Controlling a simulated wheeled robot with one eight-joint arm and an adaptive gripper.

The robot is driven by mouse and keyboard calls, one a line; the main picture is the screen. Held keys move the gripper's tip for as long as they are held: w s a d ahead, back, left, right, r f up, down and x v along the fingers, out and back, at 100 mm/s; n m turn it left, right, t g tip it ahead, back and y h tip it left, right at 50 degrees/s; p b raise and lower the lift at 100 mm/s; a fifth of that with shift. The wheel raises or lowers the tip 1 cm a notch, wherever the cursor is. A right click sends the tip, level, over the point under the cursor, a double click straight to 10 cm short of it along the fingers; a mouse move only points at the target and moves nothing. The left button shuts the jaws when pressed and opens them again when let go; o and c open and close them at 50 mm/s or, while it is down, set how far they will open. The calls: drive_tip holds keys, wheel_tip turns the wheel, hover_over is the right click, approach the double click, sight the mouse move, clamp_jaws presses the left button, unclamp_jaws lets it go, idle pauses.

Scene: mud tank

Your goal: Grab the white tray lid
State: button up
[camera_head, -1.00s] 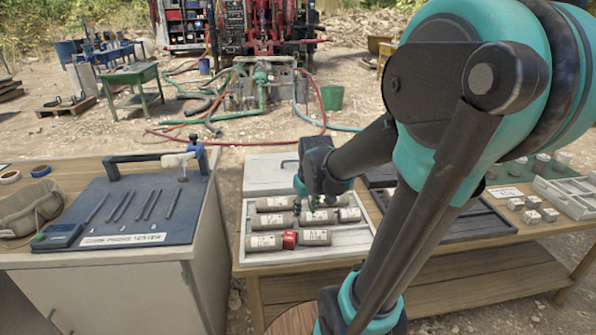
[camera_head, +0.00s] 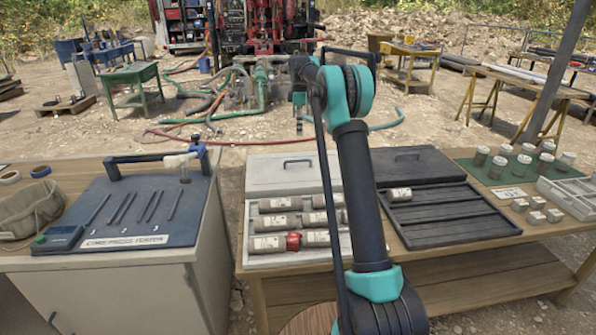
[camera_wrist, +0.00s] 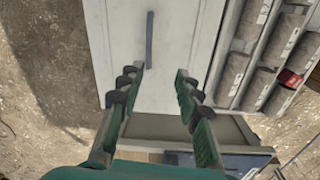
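The white tray lid (camera_head: 268,178) lies flat at the back of the table, behind the white tray (camera_head: 340,262). Its dark bar handle (camera_head: 297,162) is on top, and my arm crosses in front of the lid's right side. In the wrist view the lid (camera_wrist: 180,30) fills the middle, with its handle (camera_wrist: 150,40) upright in the picture near the fingertips. My gripper (camera_wrist: 158,73) is open and empty, its two fingers apart above the lid. In the head view my gripper (camera_head: 299,122) hangs high, pointing down.
The white tray holds several grey core cylinders and a red piece (camera_head: 293,241). A dark tray (camera_head: 455,225) on the right holds one core (camera_head: 399,194), with a dark lid (camera_head: 425,164) behind it. A tester cabinet (camera_head: 130,245) stands left. Small samples (camera_head: 505,150) stand far right.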

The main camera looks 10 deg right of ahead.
sight(298, 161)
drive_tip(key=shift+n, duration=0.8)
drive_tip(key=w+f, duration=0.1)
drive_tip(key=f, duration=0.7)
drive_tip(key=w+f, duration=0.1)
drive_tip(key=f, duration=0.4)
drive_tip(key=shift+w+a, duration=0.3)
drive_tip(key=shift+w, duration=0.05)
drive_tip(key=shift+w+d+f, duration=0.1)
drive_tip(key=shift+w+f, duration=0.05)
drive_tip(key=shift+f, duration=2.45)
drive_tip(key=shift+c, duration=0.3)
clamp_jaws()
